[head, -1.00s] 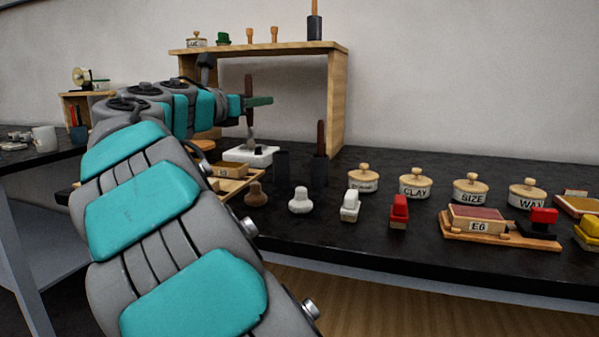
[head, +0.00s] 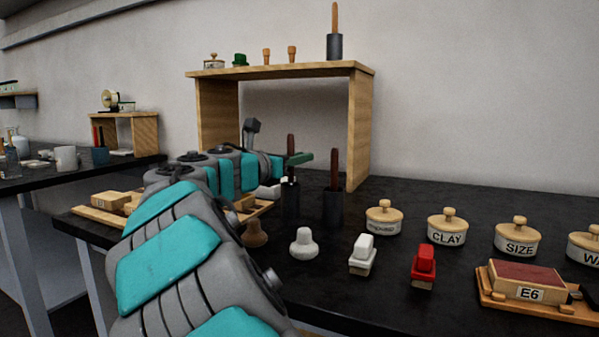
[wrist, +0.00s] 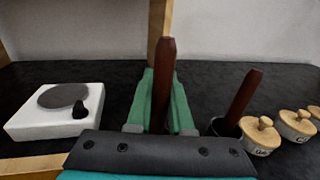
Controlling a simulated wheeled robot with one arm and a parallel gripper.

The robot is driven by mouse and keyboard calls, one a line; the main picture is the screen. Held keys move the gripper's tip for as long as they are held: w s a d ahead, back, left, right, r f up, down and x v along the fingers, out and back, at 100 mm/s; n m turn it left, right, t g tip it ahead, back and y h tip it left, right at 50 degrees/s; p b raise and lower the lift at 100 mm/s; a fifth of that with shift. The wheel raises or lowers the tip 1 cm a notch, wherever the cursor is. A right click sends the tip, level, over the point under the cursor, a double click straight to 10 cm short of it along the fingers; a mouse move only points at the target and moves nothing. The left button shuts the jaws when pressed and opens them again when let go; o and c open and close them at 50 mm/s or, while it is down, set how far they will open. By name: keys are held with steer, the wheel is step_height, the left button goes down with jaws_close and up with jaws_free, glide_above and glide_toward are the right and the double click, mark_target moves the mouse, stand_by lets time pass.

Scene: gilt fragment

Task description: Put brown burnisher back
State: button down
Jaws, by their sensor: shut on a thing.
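My gripper (head: 299,158) has green fingers and is shut on a brown burnisher (head: 291,145), held upright. In the wrist view the burnisher (wrist: 164,80) stands between the two green fingers (wrist: 165,104). In the head view its pale lower part lines up with the mouth of a dark cup (head: 290,203); I cannot tell how far inside it is. A second brown burnisher (head: 334,160) leans slightly in another dark cup (head: 333,207) just to the right. It also shows in the wrist view (wrist: 241,100).
A wooden shelf (head: 361,130) stands behind, with a burnisher in a dark cup (head: 334,46) on top. Lidded pots (head: 384,220), a red-topped stamp (head: 423,265) and white pieces (head: 304,244) stand in front and right.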

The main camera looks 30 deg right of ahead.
steer(key=shift+f, duration=1.1)
steer(key=c, duration=0.8)
jaws_free()
steer(key=shift+f, duration=0.1)
steer(key=shift+a, duration=0.1)
steer(key=v, duration=1.2)
